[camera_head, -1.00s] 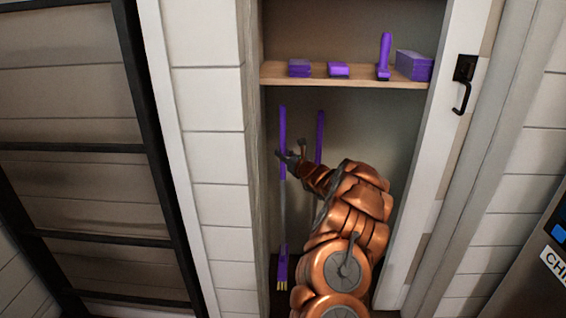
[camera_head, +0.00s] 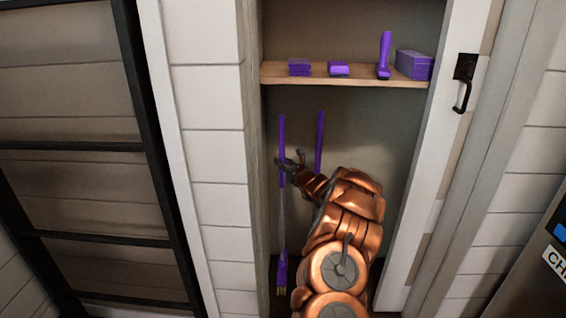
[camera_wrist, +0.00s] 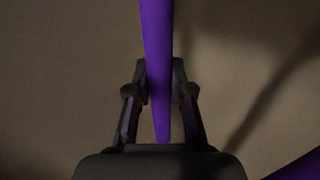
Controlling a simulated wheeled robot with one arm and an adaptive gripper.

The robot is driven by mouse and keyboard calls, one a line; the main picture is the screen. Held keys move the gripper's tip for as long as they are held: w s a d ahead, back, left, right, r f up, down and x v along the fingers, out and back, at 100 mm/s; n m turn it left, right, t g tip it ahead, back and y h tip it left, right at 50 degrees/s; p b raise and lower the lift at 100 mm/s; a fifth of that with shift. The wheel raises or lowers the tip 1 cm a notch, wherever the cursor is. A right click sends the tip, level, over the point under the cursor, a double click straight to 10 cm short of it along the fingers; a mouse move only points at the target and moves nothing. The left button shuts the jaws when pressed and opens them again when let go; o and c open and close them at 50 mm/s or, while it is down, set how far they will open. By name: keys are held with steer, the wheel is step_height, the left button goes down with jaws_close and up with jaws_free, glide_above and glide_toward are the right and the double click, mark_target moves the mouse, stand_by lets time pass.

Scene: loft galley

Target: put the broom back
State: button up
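The broom (camera_head: 282,200) stands nearly upright at the left inside the closet, with a purple handle top, a grey lower shaft and a purple head with yellowish bristles at the closet floor. My gripper (camera_head: 286,163) is at the upper part of its handle, fingers shut around it. In the wrist view, the purple handle (camera_wrist: 158,60) runs between the two fingers of my gripper (camera_wrist: 160,85), with little gap on either side. Whether the bristles touch the floor is hard to tell.
A second purple handle (camera_head: 319,140) stands just right of the broom; my arm hides its lower part. A wooden shelf (camera_head: 350,78) above holds several purple items. The closet's left wall (camera_head: 253,150) is close beside the broom. A door with a black handle (camera_head: 461,96) is at right.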

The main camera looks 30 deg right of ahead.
steer(key=o, duration=0.5)
steer(key=shift+c, duration=0.2)
steer(key=shift+r, duration=0.15)
steer(key=shift+r, duration=0.15)
steer(key=s+p, duration=0.1)
steer(key=s, duration=1.1)
steer(key=shift+a, duration=0.15)
